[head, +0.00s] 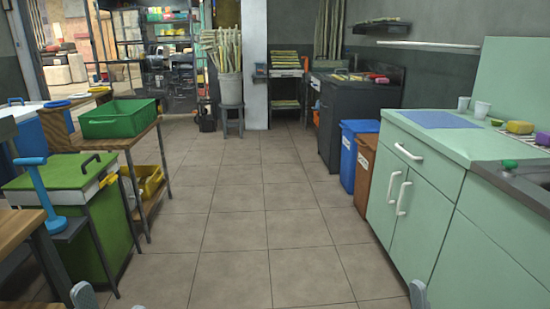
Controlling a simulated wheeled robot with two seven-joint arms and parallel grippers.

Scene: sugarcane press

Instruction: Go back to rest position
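A grey tip at the bottom left edge, apparently of my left gripper (83,295), shows against the tiled floor. A similar grey tip at the bottom right, apparently of my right gripper (418,294), is in front of the green cabinet. Only these small ends are in frame, so the fingers' opening cannot be seen. Nothing held shows at either one. Both are low and far apart, with bare floor between them.
The tiled floor (235,235) is clear down the middle. At left are a green crate (118,128) on a wooden table and a green cooler (65,180). At right are a mint cabinet (420,205), a blue bin (350,165) and a brown bin (366,172).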

